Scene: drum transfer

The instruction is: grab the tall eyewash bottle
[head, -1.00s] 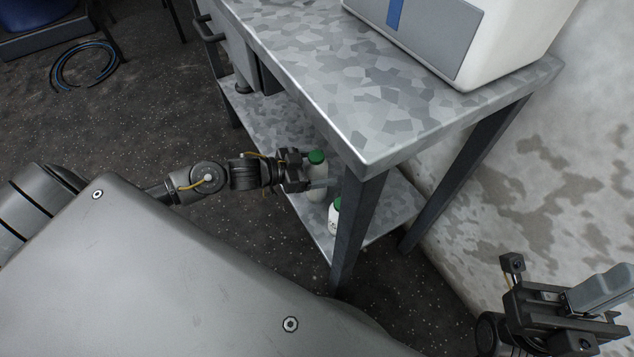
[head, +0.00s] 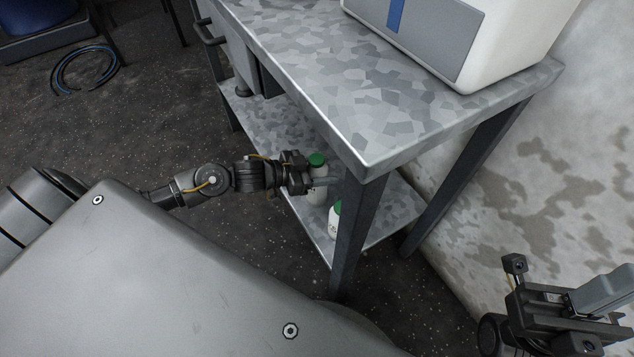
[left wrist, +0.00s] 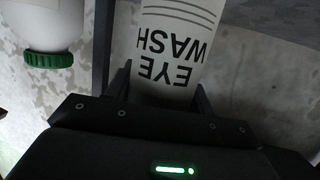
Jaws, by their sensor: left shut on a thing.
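The tall eyewash bottle (head: 318,193) is white with a green cap and stands upright over the lower shelf. My left gripper (head: 318,181) is shut around its body from the left. In the left wrist view the bottle (left wrist: 172,45) sits between the two fingers, its EYE WASH lettering upside down; its cap is out of that view. I cannot tell whether its base still touches the shelf. My right gripper (head: 565,295) is at the lower right, away from the bottles; its jaw gap is unclear.
A second white bottle with a green cap (head: 334,222) stands on the lower shelf (head: 270,135), partly behind the table's front leg (head: 355,230). It also shows in the left wrist view (left wrist: 45,25). The tabletop (head: 330,75) overhangs the shelf and carries a white machine (head: 480,40).

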